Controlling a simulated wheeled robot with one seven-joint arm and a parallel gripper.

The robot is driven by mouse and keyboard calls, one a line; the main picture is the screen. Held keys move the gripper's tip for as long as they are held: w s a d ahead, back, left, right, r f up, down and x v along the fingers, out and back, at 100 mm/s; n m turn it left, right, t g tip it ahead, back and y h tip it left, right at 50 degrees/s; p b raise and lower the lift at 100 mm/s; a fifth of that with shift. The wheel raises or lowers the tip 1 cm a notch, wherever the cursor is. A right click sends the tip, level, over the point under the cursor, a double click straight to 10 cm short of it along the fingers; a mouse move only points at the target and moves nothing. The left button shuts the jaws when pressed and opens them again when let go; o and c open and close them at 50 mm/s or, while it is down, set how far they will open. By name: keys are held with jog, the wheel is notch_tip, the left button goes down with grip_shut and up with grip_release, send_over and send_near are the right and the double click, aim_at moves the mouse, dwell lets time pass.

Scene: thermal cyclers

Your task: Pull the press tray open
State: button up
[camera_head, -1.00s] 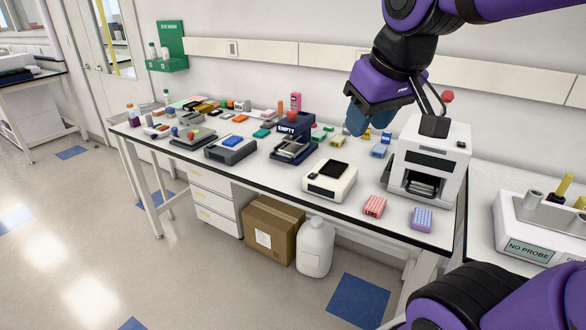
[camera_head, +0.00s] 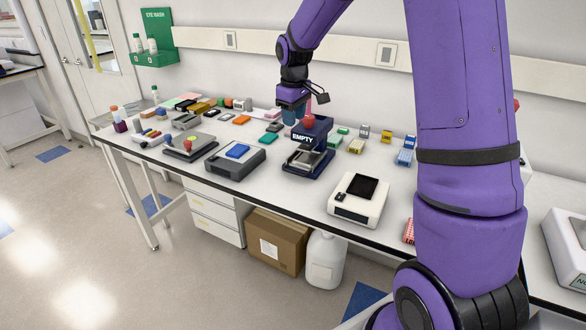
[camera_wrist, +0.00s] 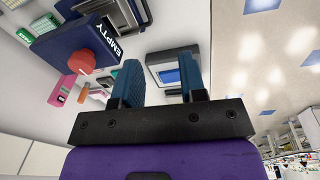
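A dark blue press-like device (camera_head: 308,148) labelled EMPTY stands on the bench, with a red knob on top and a grey bed low at its front. In the wrist view the device (camera_wrist: 85,32) and its red knob (camera_wrist: 82,62) are at the upper left. My gripper (camera_head: 290,115) is just behind and left of the knob in the head view. In the wrist view its two blue fingers (camera_wrist: 160,70) are apart, with nothing between them. I cannot tell whether it touches the device, or whether the grey bed is the tray.
A grey device with a blue block (camera_head: 236,155) stands left of the blue device, and a white device with a dark top (camera_head: 358,200) stands right. Small colored racks (camera_head: 356,146) lie behind. My arm hides the bench's right part.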

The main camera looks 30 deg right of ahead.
jog(key=n+g, duration=0.1)
send_over(293, 171)
notch_tip(293, 171, down, 12)
jog(key=shift+y, duration=0.3)
notch_tip(293, 171, down, 10)
jog(key=shift+w+d+f, duration=0.1)
jog(key=shift+f, duration=0.1)
grip_shut()
